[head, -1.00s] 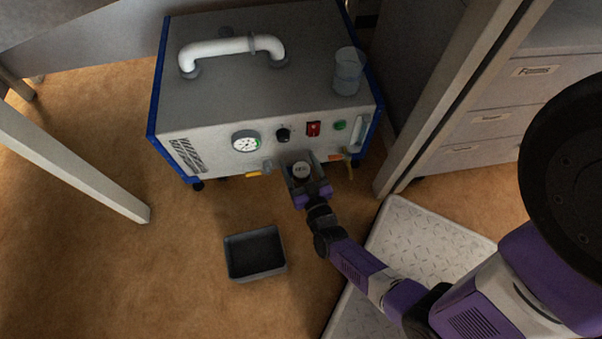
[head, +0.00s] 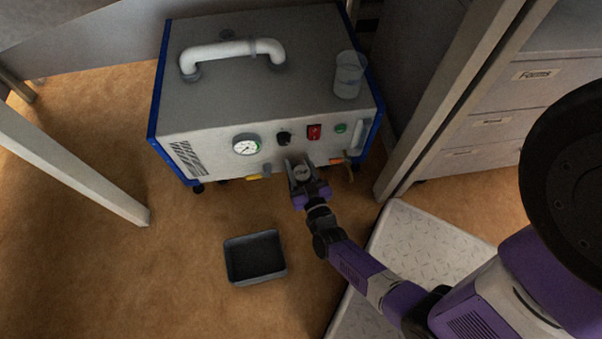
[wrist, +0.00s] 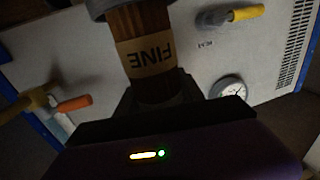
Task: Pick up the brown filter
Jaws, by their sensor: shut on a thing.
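The brown filter (wrist: 143,85) is a ribbed brown cylinder with a tan label reading FINE, upside down in the wrist view. A grey end piece (wrist: 125,8) tops it at that view's upper edge. My gripper (wrist: 160,100) is shut on the filter, its dark jaws around the cylinder. In the head view my gripper (head: 301,170) is at the front face of the grey machine (head: 240,95), below the red switch. There a small round grey end shows between the jaws, and the brown side is hard to make out.
A dark open tray (head: 235,264) lies on the floor to the left of my arm. A glass beaker (head: 348,75) stands on the machine. A gauge (head: 245,145), knobs and small valves are near my gripper. A table leg stands left, drawers right.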

